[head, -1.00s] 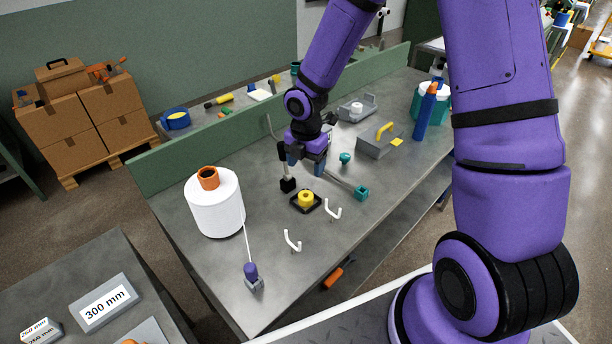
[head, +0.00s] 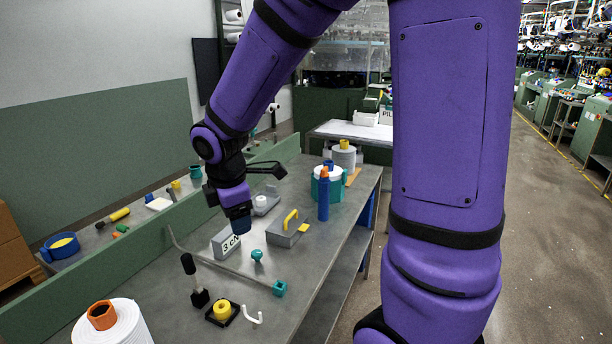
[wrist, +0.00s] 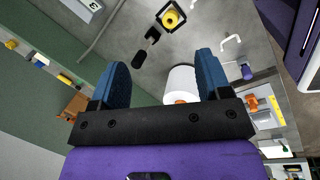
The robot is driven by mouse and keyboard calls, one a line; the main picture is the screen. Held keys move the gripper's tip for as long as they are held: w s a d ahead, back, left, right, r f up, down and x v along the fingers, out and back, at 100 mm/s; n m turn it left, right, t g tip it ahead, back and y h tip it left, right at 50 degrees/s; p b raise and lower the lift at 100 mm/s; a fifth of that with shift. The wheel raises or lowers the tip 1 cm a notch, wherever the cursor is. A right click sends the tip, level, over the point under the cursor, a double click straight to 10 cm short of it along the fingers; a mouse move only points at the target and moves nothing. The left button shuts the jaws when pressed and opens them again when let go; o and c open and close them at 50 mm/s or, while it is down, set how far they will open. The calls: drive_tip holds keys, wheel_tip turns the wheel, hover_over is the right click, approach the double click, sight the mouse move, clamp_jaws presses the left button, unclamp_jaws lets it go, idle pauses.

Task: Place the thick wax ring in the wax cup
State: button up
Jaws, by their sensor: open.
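My gripper (head: 238,224) is open, its two blue fingers apart and nothing between them in the wrist view (wrist: 163,78). It hangs above the bench beside the grey block labelled "3 cN" (head: 226,246). A thick yellow ring (head: 222,307), which looks like the wax ring, sits in a shallow black square dish (head: 233,318) near the front; the ring also shows at the top of the wrist view (wrist: 170,18). A small white disc sits in a grey holder (head: 262,207) behind my gripper. I cannot tell for certain which holder is the wax cup.
A white yarn cone (head: 112,325) is at front left.

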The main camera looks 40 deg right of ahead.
drive_tip(key=s+d+r+m+t, duration=0.1)
drive_tip(key=s+r+m, duration=0.6)
drive_tip(key=s, duration=0.2)
drive_tip(key=s+d+r+m+t+y, duration=0.1)
drive_tip(key=s+r+m+t, duration=0.1)
drive_tip(key=s+r+m, duration=0.5)
drive_tip(key=s+m, duration=0.1)
drive_tip(key=s, duration=0.2)
drive_tip(key=shift+s+m+y, duration=0.2)
drive_tip(key=shift+m+y, duration=0.1)
